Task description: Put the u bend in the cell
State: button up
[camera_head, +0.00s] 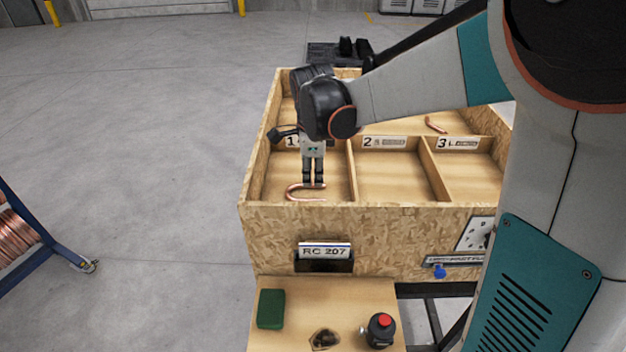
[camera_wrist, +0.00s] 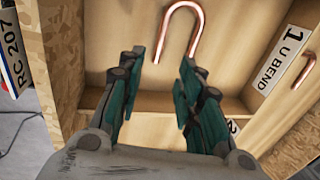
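The copper U bend (camera_head: 299,198) lies in the front-left compartment of the wooden crate, near its front wall. A label reading "1 U BEND" (camera_wrist: 283,58) marks this cell in the wrist view. My gripper (camera_head: 313,185) points down directly over the U bend. In the wrist view the U bend (camera_wrist: 181,8) lies with its curve away from me and its leg ends close to my fingertips (camera_wrist: 163,60). The fingers are apart, with clear space between them. Whether a finger touches a leg I cannot tell.
The crate (camera_head: 340,235) has dividers and cells labelled 2 (camera_head: 384,142) and 3 (camera_head: 457,143), both empty. Another copper piece (camera_head: 435,125) lies in the rear section. A shelf in front (camera_head: 300,340) holds a green block (camera_head: 271,309) and a red-topped black item (camera_head: 381,330).

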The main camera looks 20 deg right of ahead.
jog(key=s+r+n, duration=0.2)
jog(key=s+n, duration=0.1)
jog(key=s+r+n+t, duration=0.1)
jog(key=s+r+n, duration=0.1)
jog(key=s+n, duration=0.1)
jog(key=s+r+n+t, duration=0.1)
jog(key=s+r+n, duration=0.2)
jog(key=s, duration=0.2)
jog(key=shift+s+d, duration=0.15)
jog(key=shift+d, duration=0.15)
jog(key=s+f+n+t, duration=0.1)
jog(key=s+n+t, duration=0.2)
jog(key=s+n, duration=0.9)
jog(key=shift+d+n+y, duration=0.15)
jog(key=shift+n+y, duration=0.15)
